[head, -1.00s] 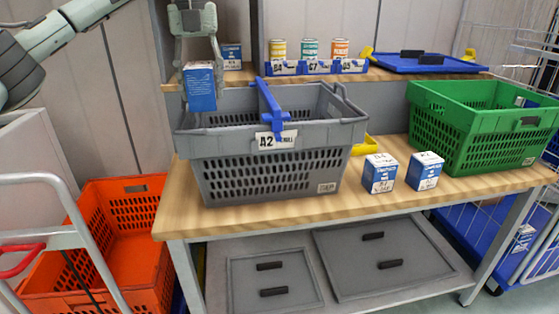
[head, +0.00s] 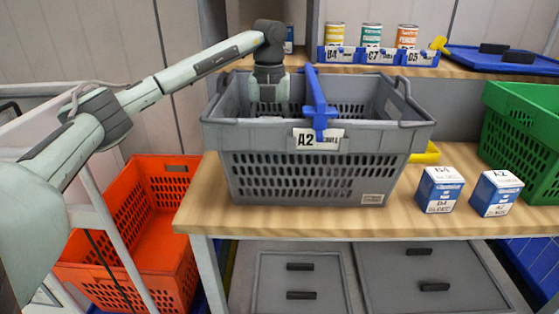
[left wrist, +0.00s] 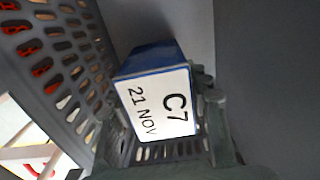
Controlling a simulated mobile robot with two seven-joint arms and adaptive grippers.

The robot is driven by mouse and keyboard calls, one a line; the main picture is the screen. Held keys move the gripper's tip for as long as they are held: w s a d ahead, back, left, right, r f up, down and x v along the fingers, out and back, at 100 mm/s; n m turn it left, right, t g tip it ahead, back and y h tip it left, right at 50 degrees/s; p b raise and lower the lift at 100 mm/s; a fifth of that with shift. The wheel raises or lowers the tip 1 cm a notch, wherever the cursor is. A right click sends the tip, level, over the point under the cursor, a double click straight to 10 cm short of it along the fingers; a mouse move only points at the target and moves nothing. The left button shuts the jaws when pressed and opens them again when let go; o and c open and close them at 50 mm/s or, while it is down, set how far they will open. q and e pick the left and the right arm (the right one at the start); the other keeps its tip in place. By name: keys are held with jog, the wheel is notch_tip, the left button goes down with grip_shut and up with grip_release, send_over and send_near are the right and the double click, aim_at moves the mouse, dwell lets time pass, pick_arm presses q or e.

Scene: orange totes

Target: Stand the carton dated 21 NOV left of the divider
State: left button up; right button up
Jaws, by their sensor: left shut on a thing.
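The carton dated 21 NOV (left wrist: 158,102) shows in the left wrist view, with a white top marked C7 and blue sides. My left gripper (head: 268,97) reaches down into the grey tote (head: 310,175) marked A2, and is shut on that carton. The blue divider (head: 319,105) crosses the tote, and my gripper is on its left side. The tote's front wall hides the carton and the fingertips in the head view. I cannot tell whether the carton touches the tote floor. My right gripper is not in view.
Two blue and white cartons, one marked B4 (head: 439,190) and one marked A2 (head: 496,194), stand on the bench right of the tote. A green crate (head: 530,140) is at the right. An orange crate (head: 183,225) is low at the left. Tins stand on the shelf behind.

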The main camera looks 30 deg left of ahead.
pick_arm(q)
jog(key=shift+f, duration=2.55)
jog(key=o, duration=1.4)
notch_tip(320, 180, up, 12)
jog(key=shift+r, duration=0.1)
